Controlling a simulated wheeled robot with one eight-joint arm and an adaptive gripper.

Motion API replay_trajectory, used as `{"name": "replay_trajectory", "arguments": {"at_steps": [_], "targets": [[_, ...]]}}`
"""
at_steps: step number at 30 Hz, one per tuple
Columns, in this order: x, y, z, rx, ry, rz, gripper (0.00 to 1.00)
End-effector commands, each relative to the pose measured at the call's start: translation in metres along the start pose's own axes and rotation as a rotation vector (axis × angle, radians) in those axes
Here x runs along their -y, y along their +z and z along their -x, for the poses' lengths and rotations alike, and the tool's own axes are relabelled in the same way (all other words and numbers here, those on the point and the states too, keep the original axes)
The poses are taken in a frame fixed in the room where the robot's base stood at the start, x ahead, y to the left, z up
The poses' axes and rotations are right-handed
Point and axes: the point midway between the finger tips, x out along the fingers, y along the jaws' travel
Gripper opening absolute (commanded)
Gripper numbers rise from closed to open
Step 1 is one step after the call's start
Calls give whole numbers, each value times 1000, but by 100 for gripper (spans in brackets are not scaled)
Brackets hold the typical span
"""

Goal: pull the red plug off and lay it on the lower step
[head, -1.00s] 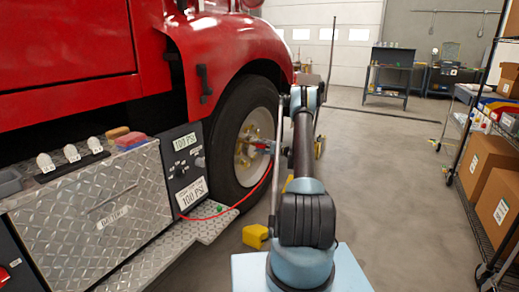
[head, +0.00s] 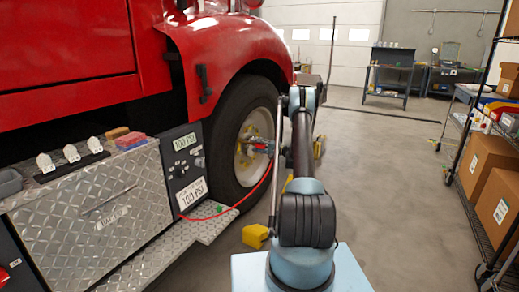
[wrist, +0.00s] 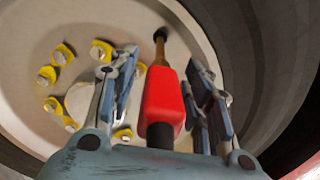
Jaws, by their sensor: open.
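The red plug (wrist: 163,95) shows in the wrist view, with a brass-coloured stem at its far end that meets a dark valve stem (wrist: 160,36) on the wheel. My gripper (wrist: 163,70) is open, with one finger on each side of the plug; I see gaps between the fingers and the plug. In the head view my gripper (head: 258,146) is small, in front of the wheel hub, and the plug cannot be made out clearly there. A red hose (head: 240,202) runs from the wheel area down to the side panel. The lower step (head: 165,250) is a diamond-plate ledge below the panel and box.
The tyre (head: 232,165) and wheel rim (wrist: 90,20) surround the gripper closely. A yellow chock (head: 254,236) lies on the floor by the step. The gauge panel (head: 184,168) and metal box (head: 105,195) stand above the step. Shelving (head: 490,170) is at right; open floor lies between.

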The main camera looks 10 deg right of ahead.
Motion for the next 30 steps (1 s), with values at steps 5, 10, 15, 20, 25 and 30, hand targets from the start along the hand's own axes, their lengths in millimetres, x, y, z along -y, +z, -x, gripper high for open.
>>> {"name": "replay_trajectory", "arguments": {"at_steps": [5,10,15,20,25,30], "targets": [[0,0,0,0,0,0,45],[0,0,0,1,0,0,45],[0,0,-1,1,0,0,34],[0,1,-1,1,0,0,0],[0,1,-1,1,0,0,0],[0,1,2,1,0,0,0]]}}
